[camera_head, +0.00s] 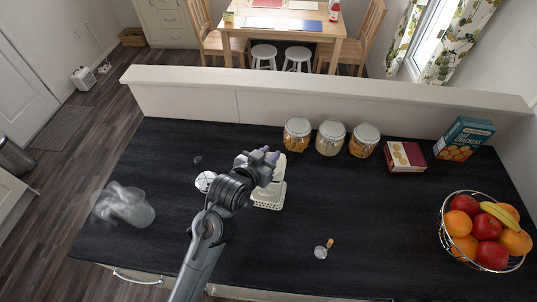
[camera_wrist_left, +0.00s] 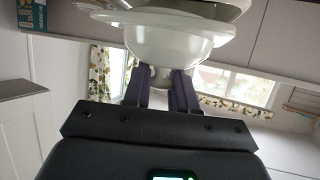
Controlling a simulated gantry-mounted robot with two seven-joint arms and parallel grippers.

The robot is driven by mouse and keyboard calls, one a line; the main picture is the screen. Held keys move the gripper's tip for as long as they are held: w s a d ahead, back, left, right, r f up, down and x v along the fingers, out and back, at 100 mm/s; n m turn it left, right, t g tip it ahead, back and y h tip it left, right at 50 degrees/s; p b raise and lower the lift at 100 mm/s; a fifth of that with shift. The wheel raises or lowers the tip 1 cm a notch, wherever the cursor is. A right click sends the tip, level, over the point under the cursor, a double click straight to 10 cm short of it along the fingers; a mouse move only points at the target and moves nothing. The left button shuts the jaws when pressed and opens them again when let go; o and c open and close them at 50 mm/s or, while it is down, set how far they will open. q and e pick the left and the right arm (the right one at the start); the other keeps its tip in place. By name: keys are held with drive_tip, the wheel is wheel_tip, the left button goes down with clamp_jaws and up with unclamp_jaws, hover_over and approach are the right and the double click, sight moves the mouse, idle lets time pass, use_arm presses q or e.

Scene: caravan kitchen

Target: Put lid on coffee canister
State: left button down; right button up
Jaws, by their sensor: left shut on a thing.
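My left gripper (camera_head: 264,158) is above the counter in the middle of the head view. In the left wrist view its two dark fingers (camera_wrist_left: 160,88) are shut on the small knob of a pale, domed lid (camera_wrist_left: 165,42). A wider pale rim lies beyond the dome, cut off by the top edge of that view. In the head view, a cream, box-like thing with a slotted base (camera_head: 268,196) stands at the gripper, partly hidden by it. I cannot tell whether it is the coffee canister, or whether the lid touches anything. My right gripper is not in view.
Three lidded jars (camera_head: 330,138) stand at the back, beside a red box (camera_head: 405,157) and a blue box (camera_head: 464,138). A fruit basket (camera_head: 443,232) is at right. A hazy, see-through vessel (camera_head: 138,211) stands at left. A small jar (camera_head: 320,252) lies in front; counter around it is clear.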

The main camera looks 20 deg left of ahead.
use_arm(q)
drive_tip(key=shift+f, duration=0.6)
drive_tip(key=c, duration=1.2)
unclamp_jaws()
drive_tip(key=shift+v, duration=5.5)
